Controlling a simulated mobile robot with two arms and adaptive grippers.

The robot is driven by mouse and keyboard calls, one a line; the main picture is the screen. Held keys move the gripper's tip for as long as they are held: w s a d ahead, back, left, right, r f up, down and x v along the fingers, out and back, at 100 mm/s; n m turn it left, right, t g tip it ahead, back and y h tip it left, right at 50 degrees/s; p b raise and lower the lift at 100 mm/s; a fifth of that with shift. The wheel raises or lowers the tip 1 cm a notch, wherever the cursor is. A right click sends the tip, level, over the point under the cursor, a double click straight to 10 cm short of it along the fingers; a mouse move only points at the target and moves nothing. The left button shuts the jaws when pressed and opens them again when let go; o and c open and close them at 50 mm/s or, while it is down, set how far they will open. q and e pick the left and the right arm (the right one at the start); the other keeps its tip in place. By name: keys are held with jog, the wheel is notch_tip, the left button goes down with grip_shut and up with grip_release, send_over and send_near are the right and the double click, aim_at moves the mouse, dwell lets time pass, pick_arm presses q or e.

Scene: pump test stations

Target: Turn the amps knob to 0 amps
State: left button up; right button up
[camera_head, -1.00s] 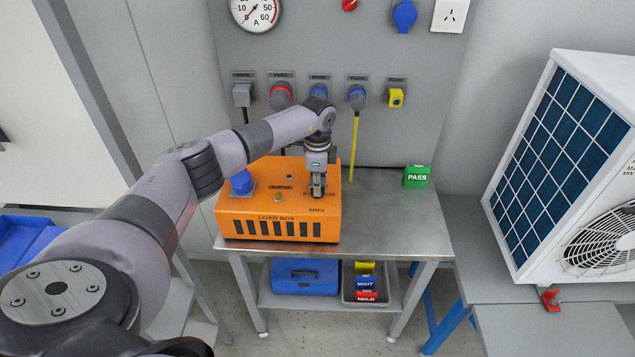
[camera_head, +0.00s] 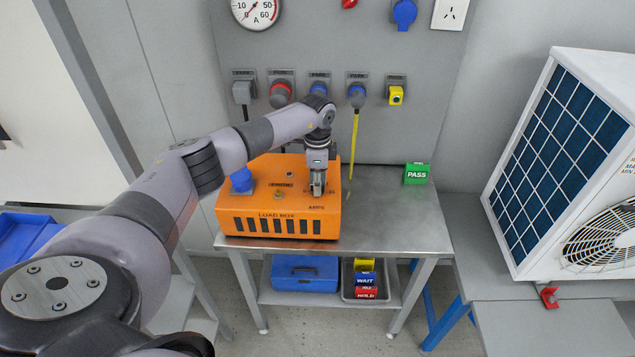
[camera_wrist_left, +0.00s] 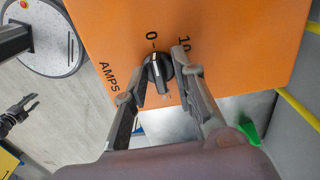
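The orange load box (camera_head: 290,222) stands on the metal bench. Its black amps knob (camera_wrist_left: 158,70) shows in the wrist view, with a white pointer line toward the 0 mark (camera_wrist_left: 152,37). The 10 mark (camera_wrist_left: 184,46) is to its right. My left gripper (camera_wrist_left: 161,66) points down at the box, its two fingers on either side of the knob and seemingly against it. In the head view my left gripper (camera_head: 318,190) hides the knob. My right gripper is not in the head view; a dark gripper-like part shows at the left of the wrist view.
A blue plug (camera_head: 241,181) stands on the box's left side. A yellow lead (camera_head: 355,135) hangs right of my gripper. A green PASS block (camera_head: 417,173) stands on the bench (camera_head: 400,215), whose right part is clear. An amps gauge (camera_head: 257,12) is on the back panel.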

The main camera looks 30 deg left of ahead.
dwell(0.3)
pick_arm(q)
notch_tip(320, 180, up, 12)
dwell(0.4)
dwell(0.4)
